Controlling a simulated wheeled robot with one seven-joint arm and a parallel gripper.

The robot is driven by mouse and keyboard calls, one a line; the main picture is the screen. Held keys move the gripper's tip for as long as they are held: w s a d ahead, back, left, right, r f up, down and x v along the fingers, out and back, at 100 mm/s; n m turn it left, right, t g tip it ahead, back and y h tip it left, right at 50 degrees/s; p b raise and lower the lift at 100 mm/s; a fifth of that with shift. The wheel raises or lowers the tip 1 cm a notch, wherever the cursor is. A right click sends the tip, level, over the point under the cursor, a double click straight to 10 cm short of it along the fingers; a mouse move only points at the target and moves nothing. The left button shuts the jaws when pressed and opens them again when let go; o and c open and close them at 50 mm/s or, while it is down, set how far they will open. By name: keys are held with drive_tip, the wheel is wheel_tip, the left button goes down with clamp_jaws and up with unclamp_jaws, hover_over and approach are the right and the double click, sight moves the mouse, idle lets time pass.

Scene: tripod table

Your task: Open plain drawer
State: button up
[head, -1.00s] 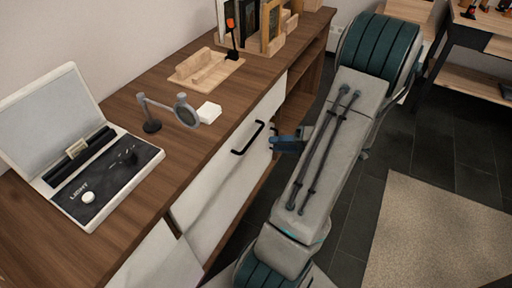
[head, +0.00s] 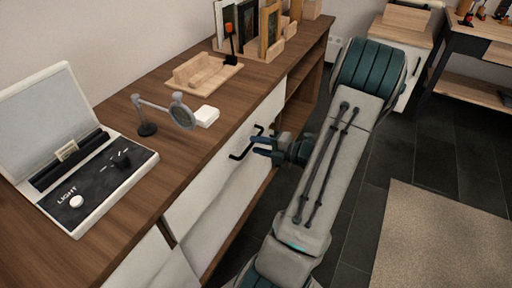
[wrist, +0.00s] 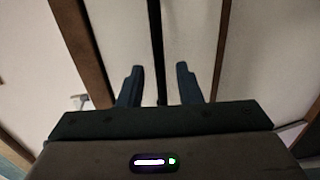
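The plain drawer (head: 214,187) has a white front in the side of the wooden cabinet and looks shut. Its black bar handle (head: 246,143) is partly covered by my fingers in the head view. My gripper (head: 260,146) is at the handle's right end in that view, pointing at the drawer front. In the wrist view my gripper (wrist: 160,76) is open, its two fingers apart. A dark bar, which looks like the handle (wrist: 157,45), runs between them with a gap on each side. I cannot tell whether either finger touches it.
The cabinet top (head: 185,142) carries an open case with a dark panel (head: 95,165), a magnifier on a stand (head: 148,128), a white block (head: 206,116) and wooden trays (head: 205,72). Dark tiled floor (head: 352,205) lies right of the cabinet, with a beige rug (head: 440,245) beyond.

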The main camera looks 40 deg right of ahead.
drive_tip(key=shift+x, duration=0.8)
clamp_jaws()
drive_tip(key=shift+s, duration=0.1)
